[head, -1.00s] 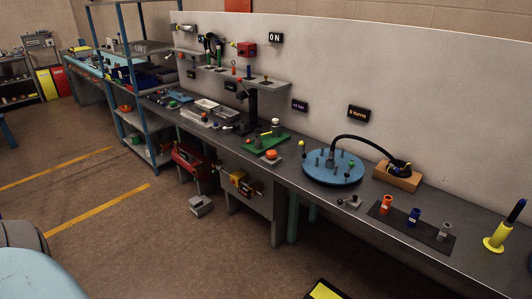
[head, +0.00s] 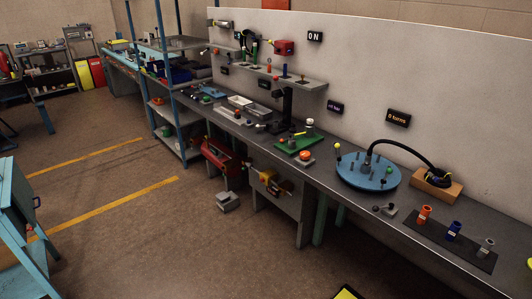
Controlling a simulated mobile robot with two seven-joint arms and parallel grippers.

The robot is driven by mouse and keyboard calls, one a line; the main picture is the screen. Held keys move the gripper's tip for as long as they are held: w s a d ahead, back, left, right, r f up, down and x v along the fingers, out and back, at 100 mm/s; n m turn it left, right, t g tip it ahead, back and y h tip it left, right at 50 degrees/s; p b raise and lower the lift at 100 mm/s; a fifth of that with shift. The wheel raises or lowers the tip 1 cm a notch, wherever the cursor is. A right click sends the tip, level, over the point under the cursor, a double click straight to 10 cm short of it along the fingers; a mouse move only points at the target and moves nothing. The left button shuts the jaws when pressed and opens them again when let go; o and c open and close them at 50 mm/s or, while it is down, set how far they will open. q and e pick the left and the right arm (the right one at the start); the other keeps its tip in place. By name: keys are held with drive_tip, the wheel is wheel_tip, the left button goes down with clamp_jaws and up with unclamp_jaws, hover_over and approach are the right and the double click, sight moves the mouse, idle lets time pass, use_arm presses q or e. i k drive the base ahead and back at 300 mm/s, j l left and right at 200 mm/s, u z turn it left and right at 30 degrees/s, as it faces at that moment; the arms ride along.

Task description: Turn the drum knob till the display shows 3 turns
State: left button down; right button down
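The turns display (head: 398,117) is a small black sign with orange letters on the pale wall panel at the right of the head view. It appears to read "0 turns". A round blue disc (head: 350,178) with several short pegs and small knobs lies on the bench below it. A black hose (head: 400,147) arches from the disc to a dark coil on a wooden block (head: 450,191). I cannot tell for sure which part is the drum knob. Neither of my grippers is in view.
The long grey bench (head: 330,205) holds orange, blue and grey cylinders on a dark mat (head: 440,238). A red unit (head: 222,160) and a grey block (head: 228,202) are below. A blue cart (head: 12,215) stands at left. The floor between is clear.

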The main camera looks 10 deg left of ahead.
sight(304, 155)
drive_tip(key=i+j, duration=0.2)
drive_tip(key=i, duration=0.25)
drive_tip(key=i+j, duration=0.15)
drive_tip(key=i, duration=0.3)
drive_tip(key=z, duration=0.05)
